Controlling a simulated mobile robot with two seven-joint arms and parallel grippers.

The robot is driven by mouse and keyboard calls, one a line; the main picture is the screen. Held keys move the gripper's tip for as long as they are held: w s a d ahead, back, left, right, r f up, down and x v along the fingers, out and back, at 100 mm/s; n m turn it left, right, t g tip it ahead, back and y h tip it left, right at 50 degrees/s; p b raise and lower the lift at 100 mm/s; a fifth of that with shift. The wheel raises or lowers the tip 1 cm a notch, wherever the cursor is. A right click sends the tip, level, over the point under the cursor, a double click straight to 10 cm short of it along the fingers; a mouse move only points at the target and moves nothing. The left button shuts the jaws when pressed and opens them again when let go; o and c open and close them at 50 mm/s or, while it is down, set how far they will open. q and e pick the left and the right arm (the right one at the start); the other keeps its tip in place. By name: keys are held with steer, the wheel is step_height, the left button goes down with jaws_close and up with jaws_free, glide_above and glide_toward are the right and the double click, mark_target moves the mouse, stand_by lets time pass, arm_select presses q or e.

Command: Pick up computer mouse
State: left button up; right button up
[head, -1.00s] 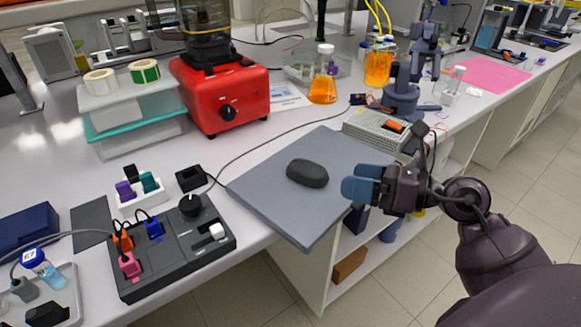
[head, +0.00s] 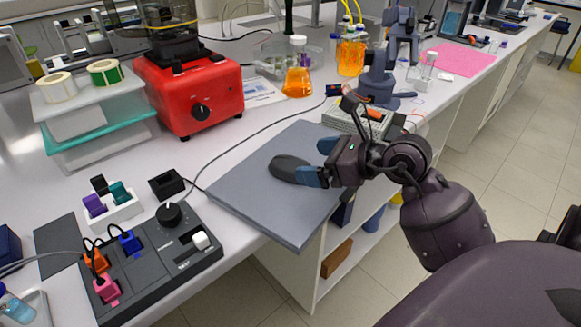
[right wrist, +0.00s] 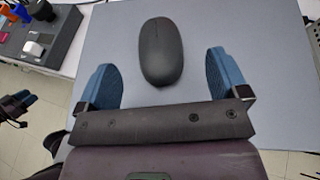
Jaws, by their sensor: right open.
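A dark grey computer mouse (head: 290,168) lies on a blue-grey mat (head: 262,205) at the edge of the bench. In the right wrist view the mouse (right wrist: 160,51) lies just beyond and between the two blue fingertips. My right gripper (head: 318,161) is open and empty, low over the mat at the right of the mouse. In the head view one finger covers the right end of the mouse. It also shows in the right wrist view (right wrist: 160,62), with its fingers wide apart.
A dark control box (head: 150,255) with coloured plugs stands at the left of the mat. A grey device (head: 345,118) stands behind the mat, and a red machine (head: 190,95) further back. A cable runs behind the mat. The mat's front corner overhangs the bench edge.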

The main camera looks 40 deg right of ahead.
steer(key=x, duration=0.4)
steer(key=shift+w+a+f+b, duration=0.15)
steer(key=shift+a+f+b, duration=0.1)
steer(key=shift+f+b, duration=0.05)
steer(key=c, duration=0.8)
steer(key=shift+c, duration=1.2)
steer(key=shift+r, duration=0.15)
step_height(320, 180, up, 10)
steer(key=p, duration=0.2)
steer(key=shift+p, duration=0.35)
step_height(320, 180, up, 9)
steer(key=p, duration=0.2)
glide_above(299, 162)
steer(key=shift+a+r, duration=0.1)
steer(key=shift+r, duration=0.3)
